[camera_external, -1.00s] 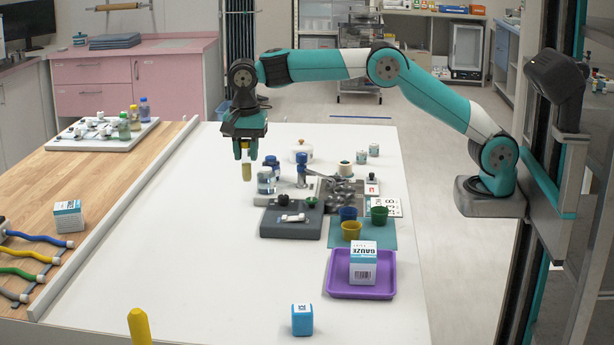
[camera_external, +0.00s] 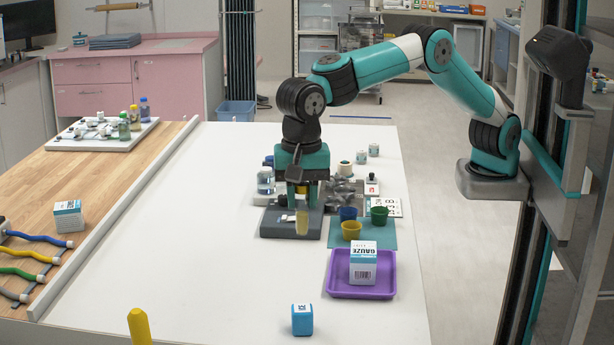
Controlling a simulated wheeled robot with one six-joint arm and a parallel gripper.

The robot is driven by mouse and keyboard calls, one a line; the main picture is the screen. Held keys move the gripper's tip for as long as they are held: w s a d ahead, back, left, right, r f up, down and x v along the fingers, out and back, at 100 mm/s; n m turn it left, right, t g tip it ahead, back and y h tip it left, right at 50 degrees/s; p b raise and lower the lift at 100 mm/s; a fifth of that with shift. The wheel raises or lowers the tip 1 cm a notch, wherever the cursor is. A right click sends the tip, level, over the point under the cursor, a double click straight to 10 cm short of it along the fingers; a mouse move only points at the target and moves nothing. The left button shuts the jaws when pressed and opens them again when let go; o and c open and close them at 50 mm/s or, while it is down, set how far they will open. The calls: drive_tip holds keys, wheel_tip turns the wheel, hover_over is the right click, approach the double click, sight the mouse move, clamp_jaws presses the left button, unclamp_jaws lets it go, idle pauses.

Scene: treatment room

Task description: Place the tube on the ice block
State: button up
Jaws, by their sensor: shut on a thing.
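My gripper (camera_external: 302,203) points straight down and is shut on a yellowish tube (camera_external: 302,224). The tube is upright, with its lower part showing below the fingers. It shows in front of a dark grey slab (camera_external: 274,228); I cannot tell whether it touches the slab or hangs above it. A small white piece on the slab is partly hidden behind the tube. No thing is clearly recognisable as an ice block. A small blue block with a white top (camera_external: 302,320) stands alone near the front of the white table.
A yellow cup (camera_external: 351,230), a blue cup (camera_external: 348,213) and a green cup (camera_external: 379,215) stand right of my gripper. A purple tray (camera_external: 361,291) holds a gauze box (camera_external: 363,262). Grey metal items and jars crowd behind my gripper. The white table (camera_external: 190,250) is clear at left.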

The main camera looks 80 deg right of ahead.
sight(302, 233)
wheel_tip(302, 233, down, 16)
drive_tip(key=p, duration=0.2)
drive_tip(key=shift+f+p, duration=0.25)
drive_tip(key=shift+p, duration=0.15)
drive_tip(key=shift+f, duration=0.2)
drive_tip(key=o, duration=0.9)
drive_tip(key=shift+r, duration=0.1)
wheel_tip(302, 233, up, 12)
drive_tip(key=b, duration=0.3)
drive_tip(key=shift+w, duration=0.1)
drive_tip(key=shift+r, duration=0.15)
